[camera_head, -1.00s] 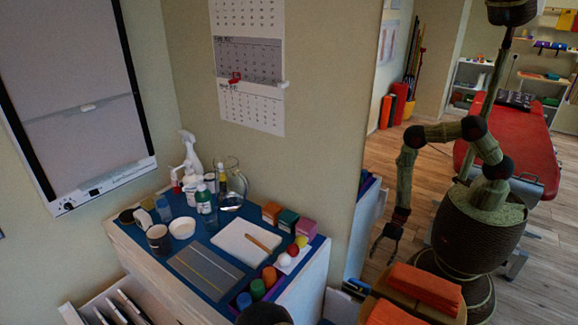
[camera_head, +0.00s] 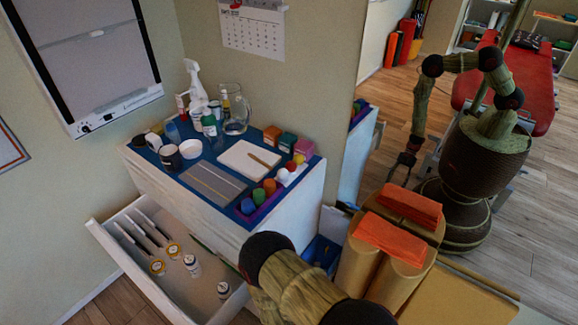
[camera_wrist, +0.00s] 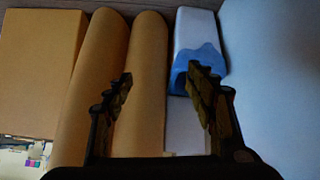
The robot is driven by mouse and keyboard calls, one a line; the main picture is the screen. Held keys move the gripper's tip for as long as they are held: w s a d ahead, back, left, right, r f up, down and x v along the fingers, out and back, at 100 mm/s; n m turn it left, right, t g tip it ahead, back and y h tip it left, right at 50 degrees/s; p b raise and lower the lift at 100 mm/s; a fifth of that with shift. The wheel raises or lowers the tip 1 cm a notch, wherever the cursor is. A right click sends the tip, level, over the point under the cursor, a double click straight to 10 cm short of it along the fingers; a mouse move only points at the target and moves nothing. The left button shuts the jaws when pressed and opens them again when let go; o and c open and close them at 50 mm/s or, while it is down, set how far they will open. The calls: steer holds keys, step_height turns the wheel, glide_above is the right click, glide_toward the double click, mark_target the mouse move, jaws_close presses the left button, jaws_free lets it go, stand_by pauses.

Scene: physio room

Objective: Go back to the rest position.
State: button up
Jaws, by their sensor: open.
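My arm (camera_head: 290,285) rises into the bottom of the head view, in front of the cabinet's right end. Its gripper is not directly visible there. In the wrist view my gripper (camera_wrist: 160,88) has its two dark fingers spread apart, with nothing between them. Behind the fingers are two tan rolls (camera_wrist: 142,60) and a white thing with a blue part (camera_wrist: 196,55). What looks like a mirror on the right shows a robot with a bent arm, probably my reflection, its gripper hanging down.
The cabinet's blue top (camera_head: 215,205) holds bottles, cups, a jug, a white board and coloured items. Orange towels (camera_head: 390,240) lie on tan rolls right of my arm. A calendar (camera_head: 253,30) hangs behind.

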steer(key=s+a+r+n+g+y, duration=0.2)
steer(key=s+a+n+g+y, duration=0.15)
steer(key=s+a, duration=0.35)
steer(key=a+r+n+g+y+p, duration=0.1)
steer(key=a+r+g, duration=0.15)
steer(key=r, duration=0.65)
steer(key=a+r+n+g+y+p, duration=0.1)
steer(key=a+r+y, duration=0.15)
steer(key=r, duration=0.65)
steer(key=s+d+r+t+p, duration=0.1)
steer(key=d+r, duration=0.6)
steer(key=r, duration=0.9)
steer(key=s+d+r+t+h+p, duration=0.1)
steer(key=d+r, duration=0.7)
steer(key=r, duration=0.8)
steer(key=s+d+r+t+h+p, duration=0.1)
steer(key=s+d+r+t+p, duration=0.2)
steer(key=d+r, duration=0.4)
step_height(320, 180, up, 10)
steer(key=shift+s+d+f+t, duration=0.15)
steer(key=shift+s+d+t, duration=0.25)
steer(key=shift+s, duration=0.55)
steer(key=shift+a, duration=0.1)
